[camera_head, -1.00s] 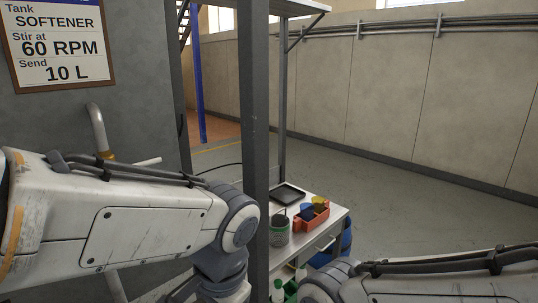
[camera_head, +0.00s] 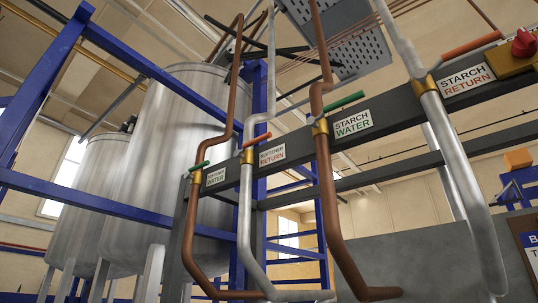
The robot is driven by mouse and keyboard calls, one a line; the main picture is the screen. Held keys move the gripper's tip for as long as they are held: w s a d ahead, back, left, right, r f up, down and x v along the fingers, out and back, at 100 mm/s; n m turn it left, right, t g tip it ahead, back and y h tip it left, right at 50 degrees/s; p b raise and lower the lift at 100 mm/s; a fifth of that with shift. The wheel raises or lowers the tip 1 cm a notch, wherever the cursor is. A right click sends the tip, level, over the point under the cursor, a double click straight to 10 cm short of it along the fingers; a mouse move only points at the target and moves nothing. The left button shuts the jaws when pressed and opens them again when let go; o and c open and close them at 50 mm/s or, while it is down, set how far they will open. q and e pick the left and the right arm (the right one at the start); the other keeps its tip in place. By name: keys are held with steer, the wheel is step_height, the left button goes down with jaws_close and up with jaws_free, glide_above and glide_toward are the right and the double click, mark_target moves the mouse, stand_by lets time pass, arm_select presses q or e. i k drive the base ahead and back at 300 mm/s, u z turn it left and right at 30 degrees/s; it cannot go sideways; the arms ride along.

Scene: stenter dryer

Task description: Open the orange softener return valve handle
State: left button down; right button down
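The orange softener return valve handle (camera_head: 256,140) sits on a brass valve body (camera_head: 247,157) on a silver pipe (camera_head: 244,210). The handle sticks out to the right, slanting slightly upward, across the line of the pipe. The label reading RETURN (camera_head: 272,155) is on the dark rail just right of the valve; its upper line is small and seems to read SOFTENER. Neither of my grippers is in view.
A green softener water handle (camera_head: 199,166) is to the left. A green starch water handle (camera_head: 343,101) and a second orange handle, starch return (camera_head: 472,46), are to the right. A red knob (camera_head: 523,43) is far right. Tanks (camera_head: 160,150) and blue frames stand behind.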

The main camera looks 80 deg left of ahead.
mark_target(237, 153)
steer(key=u, duration=1.1)
steer(key=i, duration=0.2)
steer(key=u, duration=0.55)
